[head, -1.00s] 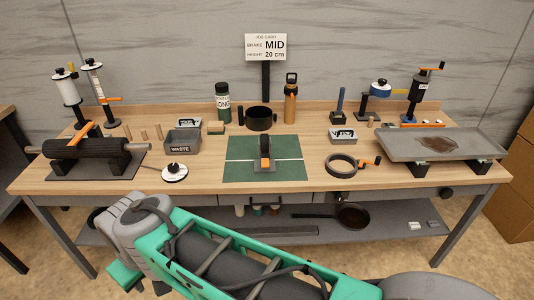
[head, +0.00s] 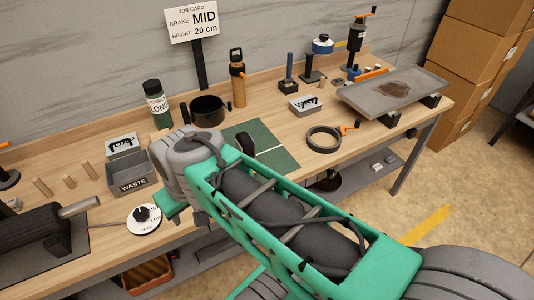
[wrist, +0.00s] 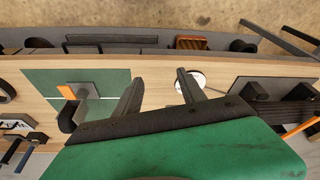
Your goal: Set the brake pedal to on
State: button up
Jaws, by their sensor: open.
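No part is labelled as a brake pedal, so I cannot tell for sure which it is. A small device with a black upright part and an orange part (wrist: 68,106) stands on the green mat (wrist: 105,84) in the wrist view. A white dial with a black knob (head: 144,219) lies near the table's front edge. It also shows in the wrist view (wrist: 196,80), partly behind one finger. My gripper (wrist: 159,74) is open and empty, between the mat and the dial.
A grey waste bin (head: 130,176) stands left of my arm. A black pot (head: 208,110) and an orange bottle (head: 238,80) stand behind. A black ring (head: 323,139) and grey tray (head: 395,91) are right.

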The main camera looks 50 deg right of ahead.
jog(key=shift+m, duration=0.7)
jog(key=w+d+b, duration=0.1)
jog(key=d, duration=0.1)
jog(key=w+d+f+b, duration=0.1)
jog(key=d, duration=0.2)
jog(key=w+d+b, duration=0.1)
jog(key=d+b, duration=0.1)
jog(key=shift+w+d+f, duration=0.2)
jog(key=shift+d+f, duration=0.1)
jog(key=shift+f, duration=0.1)
jog(key=s+d+m+h+b, duration=0.15)
jog(key=d+b, duration=0.35)
jog(key=d, duration=1.3)
jog(key=shift+t, duration=0.4)
jog(key=x, duration=0.7)
jog(key=shift+s+a+f, duration=0.1)
jog(key=shift+s+f, duration=0.15)
jog(key=shift+f, duration=0.1)
grip_shut()
jog(key=shift+b, duration=0.3)
